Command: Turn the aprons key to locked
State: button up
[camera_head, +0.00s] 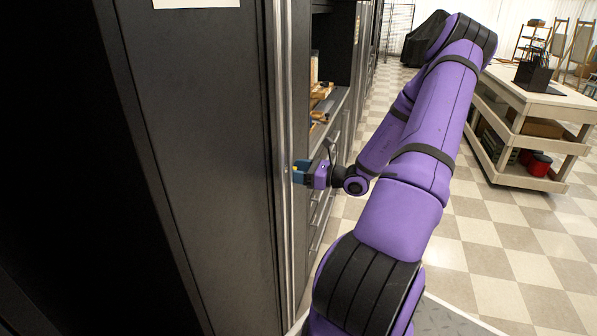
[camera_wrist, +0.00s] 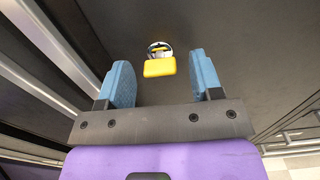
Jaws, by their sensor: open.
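The key has a yellow head (camera_wrist: 159,67) and sits in a round silver lock (camera_wrist: 160,48) on a dark cabinet front, seen in the wrist view. My gripper (camera_wrist: 163,80) is open, with one blue-padded finger on each side of the key and clear gaps between. The fingers do not touch the key. In the head view my gripper (camera_head: 300,172) is at the cabinet, beside a long vertical metal handle.
A tall dark cabinet (camera_head: 205,130) fills the left. Open shelves with wooden items (camera_head: 322,92) lie just beyond my gripper. Metal rails (camera_wrist: 55,50) run along the left of the wrist view. A wooden workbench (camera_head: 530,95) stands at right, with open checkered floor between.

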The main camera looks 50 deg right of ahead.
jog(key=shift+c, duration=0.4)
grip_shut()
jog(key=shift+n, duration=9)
